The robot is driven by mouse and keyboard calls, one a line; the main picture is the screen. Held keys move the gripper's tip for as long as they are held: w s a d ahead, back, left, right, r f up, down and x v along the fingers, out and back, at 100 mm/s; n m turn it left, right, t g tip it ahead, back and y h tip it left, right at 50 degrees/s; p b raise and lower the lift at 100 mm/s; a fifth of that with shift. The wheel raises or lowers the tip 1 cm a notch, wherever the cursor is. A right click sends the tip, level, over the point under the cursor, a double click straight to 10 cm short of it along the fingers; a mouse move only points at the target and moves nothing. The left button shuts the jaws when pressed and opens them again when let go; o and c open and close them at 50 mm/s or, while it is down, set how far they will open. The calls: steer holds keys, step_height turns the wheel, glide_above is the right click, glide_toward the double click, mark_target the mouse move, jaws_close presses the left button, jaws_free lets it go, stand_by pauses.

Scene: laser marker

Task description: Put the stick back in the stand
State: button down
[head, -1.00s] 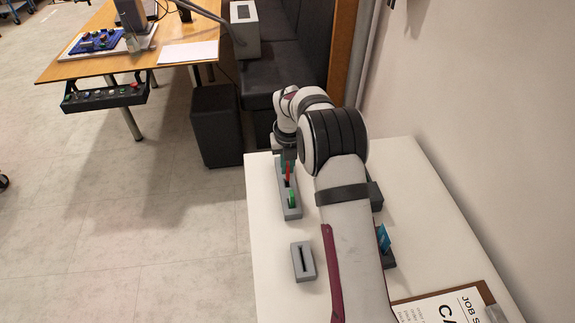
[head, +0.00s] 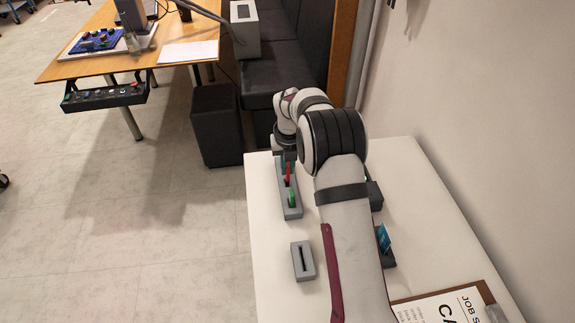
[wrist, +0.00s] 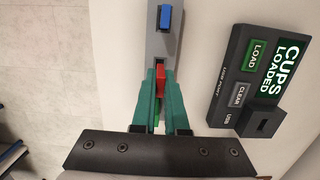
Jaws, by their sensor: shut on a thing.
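The grey stand (head: 290,212) is a long narrow block near the left side of the white table. My gripper (wrist: 160,82) has green fingers and is shut on a red stick (wrist: 160,90) over the stand. The red stick also shows in the head view (head: 288,174), just in front of my wrist. A green stick (head: 292,199) stands in the near part of the stand. A blue stick (wrist: 166,18) stands in its slot farther along in the wrist view. My fingers hide the red stick's lower end, so I cannot tell how deep it sits.
A small grey block with an empty slot (head: 303,262) lies nearer on the table. A black device marked "CUPS LOADED" (wrist: 232,88) is right of the stand. A dark holder with a blue card-like piece (head: 384,240) and a clipboard (head: 445,308) are to the right.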

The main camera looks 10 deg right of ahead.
steer(key=shift+f, duration=1.4)
steer(key=c, duration=0.9)
jaws_free()
steer(key=shift+o, duration=0.2)
step_height(320, 180, up, 22)
steer(key=s, duration=0.2)
steer(key=shift+f, duration=0.15)
